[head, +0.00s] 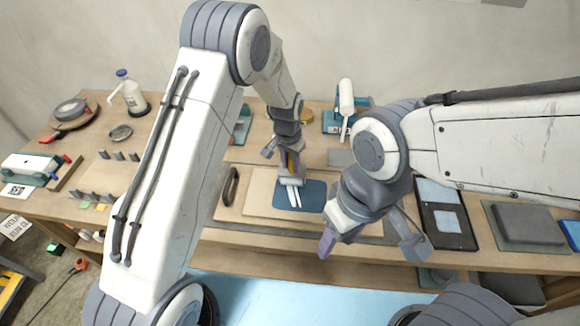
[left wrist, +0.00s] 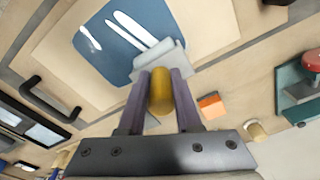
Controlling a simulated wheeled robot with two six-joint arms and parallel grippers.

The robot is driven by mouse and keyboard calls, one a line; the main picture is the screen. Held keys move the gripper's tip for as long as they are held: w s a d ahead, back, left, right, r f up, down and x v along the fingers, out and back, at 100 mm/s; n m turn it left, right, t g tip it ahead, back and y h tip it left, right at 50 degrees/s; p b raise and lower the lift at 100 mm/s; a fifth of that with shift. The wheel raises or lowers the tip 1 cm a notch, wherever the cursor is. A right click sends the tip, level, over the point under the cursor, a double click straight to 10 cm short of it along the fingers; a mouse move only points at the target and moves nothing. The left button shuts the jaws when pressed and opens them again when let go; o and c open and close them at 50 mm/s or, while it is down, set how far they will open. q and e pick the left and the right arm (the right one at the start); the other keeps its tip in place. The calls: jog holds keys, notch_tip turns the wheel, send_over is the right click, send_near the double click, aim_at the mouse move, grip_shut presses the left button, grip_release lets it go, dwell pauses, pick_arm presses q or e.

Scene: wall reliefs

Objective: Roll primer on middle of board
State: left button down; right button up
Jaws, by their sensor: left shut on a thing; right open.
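My left gripper (head: 281,153) is shut on the yellow handle of the roller tool; the handle (left wrist: 160,92) shows between the fingers in the left wrist view. The blue area (head: 313,193) has white streaks and lies on a pale tan board (head: 259,190) on the bench. In the left wrist view the board (left wrist: 205,30) extends around the blue. My right gripper (head: 370,243) is open and empty, in front of the bench's near edge.
A black tray with blue pads (head: 446,222) and a grey block (head: 522,222) lie to the right. A dark handle (head: 230,186) is left of the board. A white bottle-like item (head: 346,103) stands behind. A spray bottle (head: 130,95) is at the back left.

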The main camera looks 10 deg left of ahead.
pick_arm(q)
jog(key=shift+w+f, duration=0.1)
jog(key=shift+w, duration=1.45)
jog(key=shift+s+r, duration=0.2)
jog(key=shift+s, duration=1.45)
jog(key=shift+s+f, duration=0.15)
jog(key=shift+s, duration=1.8)
jog(key=shift+s+f, duration=0.1)
jog(key=shift+s, duration=1.8)
jog(key=shift+s+r, duration=0.1)
jog(key=shift+s, duration=1.55)
jog(key=shift+w+r, duration=0.15)
jog(key=shift+w, duration=1.7)
jog(key=shift+w+f, duration=0.15)
jog(key=shift+w, duration=1.8)
jog(key=shift+w+f, duration=0.1)
jog(key=shift+w, duration=1.8)
jog(key=shift+w+r, duration=0.1)
jog(key=shift+w, duration=1.4)
